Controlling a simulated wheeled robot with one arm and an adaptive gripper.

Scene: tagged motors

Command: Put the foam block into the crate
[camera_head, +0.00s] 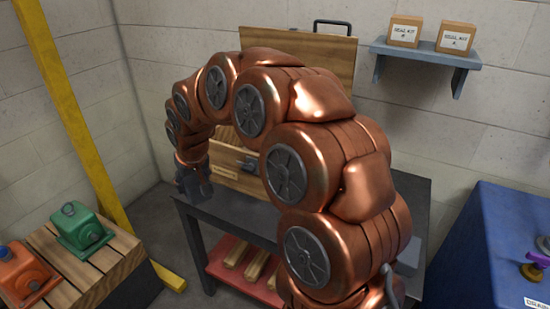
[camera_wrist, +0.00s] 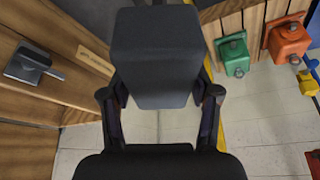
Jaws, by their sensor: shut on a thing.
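A dark grey foam block (camera_wrist: 155,55) is held between the two fingers of my gripper (camera_wrist: 162,95) in the wrist view. The gripper is shut on its sides. In the head view my gripper (camera_head: 193,182) hangs at the left end of the dark table, left of the wooden crate (camera_head: 228,162); the block cannot be told apart from it there. The crate's lid (camera_head: 335,55) stands raised at the back. Its front, with a metal latch, also shows in the wrist view (camera_wrist: 60,85), left of the block. My arm hides much of the crate and its inside.
The dark table (camera_head: 190,208) has a red lower shelf (camera_head: 225,262) with wooden pieces. A slatted pallet (camera_head: 118,262) at left holds green (camera_head: 82,228) and orange (camera_head: 25,275) motors. A yellow post (camera_head: 75,115) stands behind. A blue bench (camera_head: 485,250) is at right.

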